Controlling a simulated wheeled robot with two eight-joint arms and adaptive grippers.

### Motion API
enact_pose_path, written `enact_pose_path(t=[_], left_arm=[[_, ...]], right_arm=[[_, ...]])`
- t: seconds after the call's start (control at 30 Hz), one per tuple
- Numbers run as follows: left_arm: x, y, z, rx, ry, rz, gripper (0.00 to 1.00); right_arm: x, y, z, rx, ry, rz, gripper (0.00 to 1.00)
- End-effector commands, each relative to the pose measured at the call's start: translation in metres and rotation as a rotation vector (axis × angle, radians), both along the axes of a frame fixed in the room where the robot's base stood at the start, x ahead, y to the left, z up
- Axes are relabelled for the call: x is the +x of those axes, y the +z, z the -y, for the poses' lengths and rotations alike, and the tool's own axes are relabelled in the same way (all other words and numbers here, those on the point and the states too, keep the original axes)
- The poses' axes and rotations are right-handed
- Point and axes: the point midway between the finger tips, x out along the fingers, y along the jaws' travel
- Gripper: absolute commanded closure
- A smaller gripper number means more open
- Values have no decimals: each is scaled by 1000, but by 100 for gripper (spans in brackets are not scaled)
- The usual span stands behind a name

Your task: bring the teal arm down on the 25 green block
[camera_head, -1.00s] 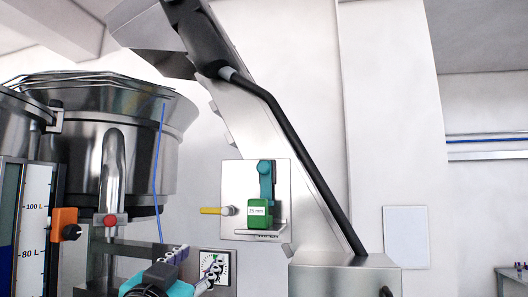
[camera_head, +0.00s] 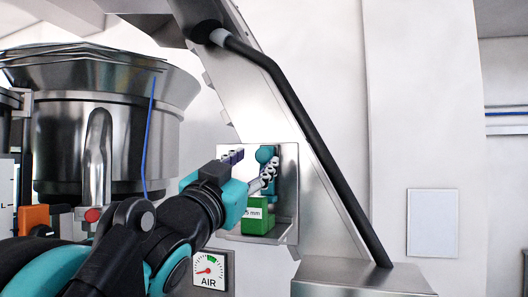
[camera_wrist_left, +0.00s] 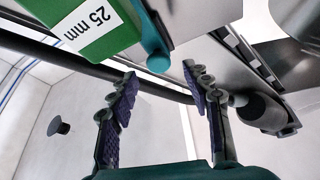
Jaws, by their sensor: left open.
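The green block (camera_head: 255,216) marked 25 mm sits on a small ledge of the metal plate, its left side partly hidden by my left arm. The teal arm (camera_head: 265,154) stands upright above the block, its round end at the top; my gripper covers part of it. In the left wrist view, the block (camera_wrist_left: 90,25) and the arm's round teal end (camera_wrist_left: 156,62) show at the top. My left gripper (camera_head: 250,167) is open in front of the plate. In the left wrist view, its fingers (camera_wrist_left: 160,77) are spread below the teal end, with nothing between them.
The metal plate (camera_head: 288,165) is fixed to a sloping steel chute (camera_head: 262,110) with a black pipe (camera_head: 310,140) along it. An air gauge (camera_head: 208,268) is below my wrist. A large steel bowl (camera_head: 90,90) and an orange part (camera_head: 33,218) stand at left.

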Motion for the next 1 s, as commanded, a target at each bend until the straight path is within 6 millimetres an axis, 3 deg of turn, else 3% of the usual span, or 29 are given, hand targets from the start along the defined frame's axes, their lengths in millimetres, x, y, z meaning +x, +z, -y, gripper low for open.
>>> enact_pose_path(t=[0.1, 0.3, 0.6, 0.67, 0.8, 1.0], left_arm=[[18, 9, 8, 0, -1, 0, 51], [35, 16, 16, 0, -1, 0, 51], [38, 16, 17, 0, 0, -1, 51], [38, 16, 17, 0, 0, -1, 62], [38, 16, 17, 0, 0, -1, 98], [38, 13, 17, 1, 1, -1, 100]], right_arm=[[0, 6, 0, 0, 0, 0, 39], [0, 10, 0, 0, 0, 0, 39], [0, 10, 0, 0, 0, 0, 39], [0, 10, 0, 0, 0, 0, 39], [0, 10, 0, 0, 0, 0, 39], [0, 8, 0, 0, 0, 0, 39]])
